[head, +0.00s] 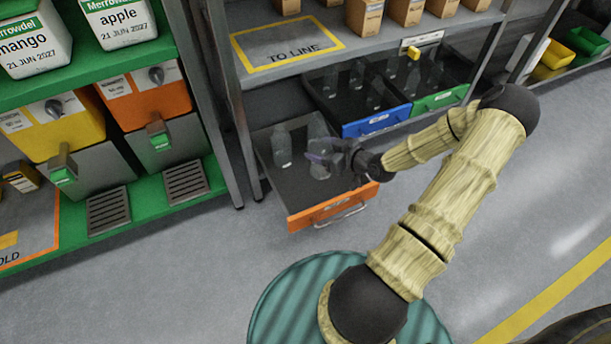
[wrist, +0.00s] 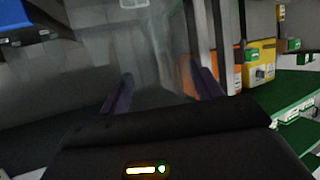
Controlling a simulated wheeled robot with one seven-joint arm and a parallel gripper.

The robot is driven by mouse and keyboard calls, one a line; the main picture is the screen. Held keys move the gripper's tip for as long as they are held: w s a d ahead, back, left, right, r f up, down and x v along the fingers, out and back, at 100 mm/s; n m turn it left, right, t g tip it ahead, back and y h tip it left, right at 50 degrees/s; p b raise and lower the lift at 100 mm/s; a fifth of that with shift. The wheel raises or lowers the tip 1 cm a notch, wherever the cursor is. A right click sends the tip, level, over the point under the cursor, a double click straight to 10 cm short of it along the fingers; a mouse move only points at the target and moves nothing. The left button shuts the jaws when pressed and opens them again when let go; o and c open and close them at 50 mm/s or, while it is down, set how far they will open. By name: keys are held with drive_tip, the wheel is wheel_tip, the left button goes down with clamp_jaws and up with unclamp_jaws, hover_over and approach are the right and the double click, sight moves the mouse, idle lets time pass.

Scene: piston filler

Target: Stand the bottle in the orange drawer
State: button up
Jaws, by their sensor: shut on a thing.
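The orange drawer (head: 333,208) is pulled out at the bottom of the shelf unit in the head view. My gripper (head: 318,157) reaches over it from the right and is shut on a clear bottle (head: 320,171), which looks upright within the drawer's outline. I cannot tell if its base touches the drawer floor. In the wrist view the see-through bottle (wrist: 160,55) stands between the two purple fingers (wrist: 162,84), with faint outlines. Another clear bottle (head: 282,150) stands in the drawer to the left, and one more (head: 317,128) shows behind my gripper.
The blue drawer (head: 379,121) and green drawer (head: 439,99), holding clear bottles, are beside it to the right. A shelf post (head: 222,110) stands close at the left. Green shelving with dispensers (head: 145,95) is further left. The floor in front is clear.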

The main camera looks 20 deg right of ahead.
sight(323, 172)
drive_tip(key=shift+s+d+f, duration=0.2)
drive_tip(key=shift+d+f, duration=0.1)
drive_tip(key=shift+f, duration=0.15)
drive_tip(key=shift+s+d, duration=0.1)
drive_tip(key=shift+f, duration=0.4)
wheel_tip(323, 172, down, 6)
drive_tip(key=b, duration=0.3)
drive_tip(key=shift+r+b, duration=0.25)
drive_tip(key=shift+b, duration=0.1)
drive_tip(key=shift+f+b, duration=1.15)
drive_tip(key=shift+f, duration=0.7)
drive_tip(key=shift+f, duration=0.15)
drive_tip(key=o, duration=1)
